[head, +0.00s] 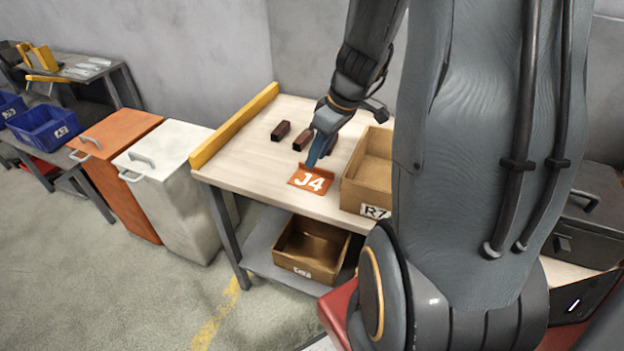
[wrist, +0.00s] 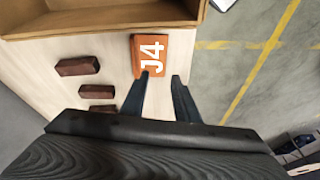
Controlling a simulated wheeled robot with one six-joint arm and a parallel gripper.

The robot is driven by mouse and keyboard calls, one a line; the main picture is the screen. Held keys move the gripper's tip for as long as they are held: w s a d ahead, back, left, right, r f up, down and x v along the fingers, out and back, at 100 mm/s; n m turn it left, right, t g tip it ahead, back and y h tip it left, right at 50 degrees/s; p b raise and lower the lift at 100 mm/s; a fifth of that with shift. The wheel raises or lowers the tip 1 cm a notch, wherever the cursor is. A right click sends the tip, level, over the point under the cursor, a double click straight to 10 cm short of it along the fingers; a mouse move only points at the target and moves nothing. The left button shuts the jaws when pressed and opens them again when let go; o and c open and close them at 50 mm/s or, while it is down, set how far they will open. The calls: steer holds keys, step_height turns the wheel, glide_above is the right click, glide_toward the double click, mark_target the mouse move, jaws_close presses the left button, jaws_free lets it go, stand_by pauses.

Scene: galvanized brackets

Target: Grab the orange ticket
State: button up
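The orange ticket (head: 308,182) with white "J4" lies on the light wooden tabletop, close to the front edge. A darker orange raised strip runs along its back side. In the wrist view the ticket (wrist: 163,56) is just beyond my fingertips. My gripper (head: 312,164) points down at the ticket's back side in the head view. In the wrist view my gripper (wrist: 161,75) has two dark blue fingers apart with nothing between them. The left fingertip overlaps the ticket's near edge in that view; I cannot tell whether it touches.
A cardboard box (head: 362,196) marked "R7" stands right of the ticket. Several dark red-brown blocks (head: 281,131) lie behind it; three show in the wrist view (wrist: 78,66). A yellow rail (head: 235,125) edges the table's left side. Another box (head: 308,270) sits on the lower shelf.

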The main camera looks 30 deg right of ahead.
steer(key=n, duration=0.1)
glide_toward(319, 168)
steer(key=a, duration=0.1)
steer(key=shift+t, duration=0.4)
steer(key=shift+d+p+x, duration=0.15)
steer(key=shift+x, duration=1.95)
steer(key=shift+d+p+x, duration=0.15)
steer(key=shift+d+x, duration=0.05)
steer(key=shift+x, duration=1.9)
steer(key=shift+f, duration=0.1)
steer(key=shift+c, duration=0.3)
jaws_close()
